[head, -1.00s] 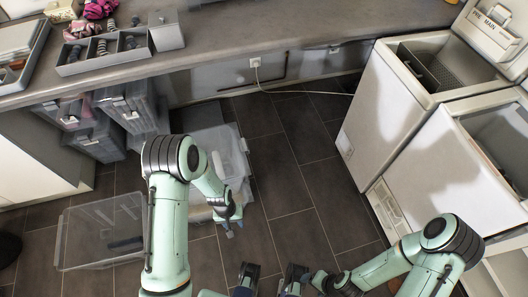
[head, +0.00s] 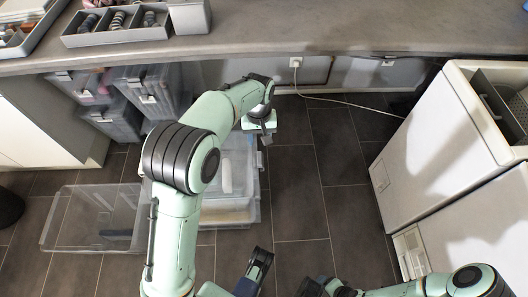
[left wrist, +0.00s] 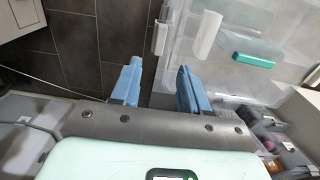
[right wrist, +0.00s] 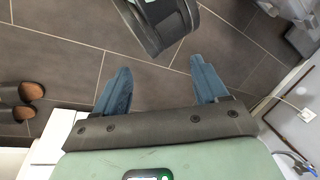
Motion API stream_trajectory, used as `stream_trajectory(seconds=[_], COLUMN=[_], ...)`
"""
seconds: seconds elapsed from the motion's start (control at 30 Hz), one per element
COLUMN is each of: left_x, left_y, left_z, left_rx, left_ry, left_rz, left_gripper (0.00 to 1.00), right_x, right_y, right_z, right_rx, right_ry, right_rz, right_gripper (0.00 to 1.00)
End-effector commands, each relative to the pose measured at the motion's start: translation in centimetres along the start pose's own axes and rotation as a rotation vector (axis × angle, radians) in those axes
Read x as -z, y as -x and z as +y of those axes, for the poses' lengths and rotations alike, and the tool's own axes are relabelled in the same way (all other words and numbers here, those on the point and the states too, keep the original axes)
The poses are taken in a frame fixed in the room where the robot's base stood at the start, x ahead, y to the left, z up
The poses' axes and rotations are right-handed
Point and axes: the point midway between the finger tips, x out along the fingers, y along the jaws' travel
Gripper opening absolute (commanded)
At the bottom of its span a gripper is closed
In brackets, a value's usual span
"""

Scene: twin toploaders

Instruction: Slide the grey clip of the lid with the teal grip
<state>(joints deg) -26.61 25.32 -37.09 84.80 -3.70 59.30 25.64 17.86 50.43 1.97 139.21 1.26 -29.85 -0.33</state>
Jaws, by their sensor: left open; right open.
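A clear plastic lid (left wrist: 225,75) with a teal grip (left wrist: 253,60) shows in the left wrist view at upper right. A pale rounded piece (left wrist: 206,35) and a narrower pale clip-like piece (left wrist: 160,38) are on it or at its edge; I cannot tell which is the grey clip. My left gripper (left wrist: 158,76) is open and empty, its fingers short of the lid's near edge in the picture. In the head view it (head: 266,138) hangs beside the clear box (head: 236,203), whose teal grip is hidden there. My right gripper (right wrist: 161,76) is open and empty above floor tiles.
An open clear bin (head: 85,225) lies on the floor at left. Stacked grey boxes (head: 110,120) stand under the counter (head: 300,35). Floor between box and freezers is free.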

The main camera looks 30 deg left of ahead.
Motion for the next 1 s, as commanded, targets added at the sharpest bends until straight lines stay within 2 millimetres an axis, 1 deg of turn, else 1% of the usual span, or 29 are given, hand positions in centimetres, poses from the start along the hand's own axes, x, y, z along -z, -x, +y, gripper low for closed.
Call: stream_trajectory(seconds=[0.03,0.17,0.3,0.4,0.5,0.6,0.7,1.0], left_x=[0.0,-0.1,-0.1,-0.1,-0.1,-0.1,-0.1,-0.1], left_y=[-1.0,-3.6,-6.8,-8.8,-10.4,-11.6,-12.3,-12.6], left_z=[-0.1,-0.1,-0.1,-0.1,-0.1,-0.1,-0.1,-0.1], left_rx=[0.003,0.003,0.004,0.003,0.003,0.001,0.001,0.0], left_ry=[0.0,-0.001,-0.001,-0.001,0.0,0.0,-0.001,-0.001], left_rz=[-0.003,-0.006,-0.006,-0.006,-0.005,-0.004,-0.003,-0.001], left_gripper=[0.45,0.45,0.45,0.45,0.45,0.45,0.45,0.45], right_x=[0.3,1.6,3.4,4.5,5.4,5.4,5.3,5.3], right_y=[-0.4,-1.4,-2.5,-3.1,-3.6,-4.1,-4.4,-4.4], right_z=[0.2,0.6,1.0,1.2,1.5,1.9,2.1,2.3], right_rx=[-0.001,-0.004,-0.007,-0.009,-0.011,-0.017,-0.021,-0.023], right_ry=[-0.002,-0.005,-0.008,-0.01,-0.012,-0.016,-0.019,-0.021], right_rz=[0.009,0.046,0.094,0.125,0.152,0.15,0.146,0.144], right_gripper=[0.73,0.73,0.73,0.73,0.73,0.73,0.73,0.73])
